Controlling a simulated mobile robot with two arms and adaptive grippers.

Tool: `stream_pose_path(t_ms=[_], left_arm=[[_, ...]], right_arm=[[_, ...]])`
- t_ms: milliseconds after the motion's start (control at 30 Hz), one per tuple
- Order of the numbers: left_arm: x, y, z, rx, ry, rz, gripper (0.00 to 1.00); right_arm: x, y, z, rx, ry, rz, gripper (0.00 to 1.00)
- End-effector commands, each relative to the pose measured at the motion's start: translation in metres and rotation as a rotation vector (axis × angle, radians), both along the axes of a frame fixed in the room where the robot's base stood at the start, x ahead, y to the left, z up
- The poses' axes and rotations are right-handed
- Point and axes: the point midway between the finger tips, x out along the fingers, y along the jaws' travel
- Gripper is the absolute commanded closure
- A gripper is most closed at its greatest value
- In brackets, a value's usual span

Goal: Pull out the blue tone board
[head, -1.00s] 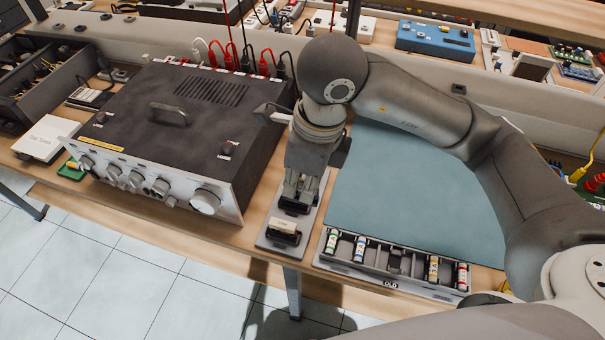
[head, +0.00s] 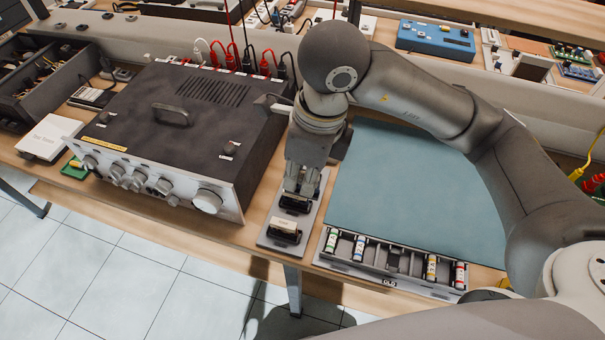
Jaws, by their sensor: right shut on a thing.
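My right gripper (head: 296,200) points down over the grey plate (head: 273,237) at the front of the bench, right of the amplifier. It is shut at the rear socket of that plate, on something that its fingers mostly hide. Only a dark edge (head: 295,206) shows below the fingers, and no blue can be made out on it. A cream-coloured block (head: 286,225) stands in the dark front socket, just in front of the gripper. I cannot make out a blue tone board. My left gripper is not in view.
The black amplifier (head: 195,115) stands close on the left. On the right are a blue-green mat (head: 420,190) and a divided tray (head: 345,264) with small labelled tubes. A white box (head: 46,138) and green board (head: 75,168) lie far left. A blue box (head: 436,40) stands behind.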

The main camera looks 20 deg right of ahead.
Motion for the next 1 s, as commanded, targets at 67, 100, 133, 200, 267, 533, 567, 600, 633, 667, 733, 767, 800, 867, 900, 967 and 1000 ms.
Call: stream_pose_path(t_ms=[67,100,133,200,267,533,567,600,633,667,733,767,800,867,900,967,1000], left_arm=[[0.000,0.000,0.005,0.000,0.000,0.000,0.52],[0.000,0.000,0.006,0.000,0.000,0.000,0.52],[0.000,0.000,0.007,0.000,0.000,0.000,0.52],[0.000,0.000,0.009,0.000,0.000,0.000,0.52],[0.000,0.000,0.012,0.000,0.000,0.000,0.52],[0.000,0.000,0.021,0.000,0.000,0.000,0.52],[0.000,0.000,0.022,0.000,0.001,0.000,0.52],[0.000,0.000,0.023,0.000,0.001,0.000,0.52],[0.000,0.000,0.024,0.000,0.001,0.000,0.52],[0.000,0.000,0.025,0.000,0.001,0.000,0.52],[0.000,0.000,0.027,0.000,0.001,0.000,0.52],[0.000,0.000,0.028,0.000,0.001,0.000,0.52],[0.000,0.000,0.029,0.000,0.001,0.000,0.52],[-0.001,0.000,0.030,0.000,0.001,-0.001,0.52],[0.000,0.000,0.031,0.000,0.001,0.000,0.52],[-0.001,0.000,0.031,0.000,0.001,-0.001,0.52],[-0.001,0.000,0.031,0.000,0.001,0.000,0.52]], right_arm=[[0.000,0.000,0.007,0.000,-0.001,0.000,1.00],[0.000,0.000,0.010,0.000,-0.001,0.000,1.00],[0.000,0.000,0.011,0.000,-0.001,-0.001,1.00],[0.000,0.000,0.016,-0.001,-0.001,0.000,1.00],[0.000,0.000,0.019,-0.001,-0.001,0.000,1.00],[0.000,0.000,0.035,0.000,-0.001,0.000,1.00],[0.000,0.000,0.037,-0.001,-0.001,0.000,1.00],[0.000,0.000,0.040,-0.001,-0.001,0.000,1.00],[0.000,0.000,0.041,-0.001,-0.001,0.001,1.00],[0.000,0.000,0.043,-0.001,-0.001,0.001,1.00],[0.000,0.000,0.047,0.000,-0.002,0.001,1.00],[0.000,0.000,0.049,0.000,-0.001,0.000,1.00],[0.000,0.000,0.051,0.000,-0.001,0.000,1.00],[0.000,0.000,0.053,0.000,-0.001,0.000,1.00],[0.000,0.000,0.054,0.000,-0.001,0.000,1.00],[0.000,0.000,0.055,0.000,-0.001,0.000,1.00],[0.000,0.000,0.055,-0.001,-0.001,0.000,1.00]])
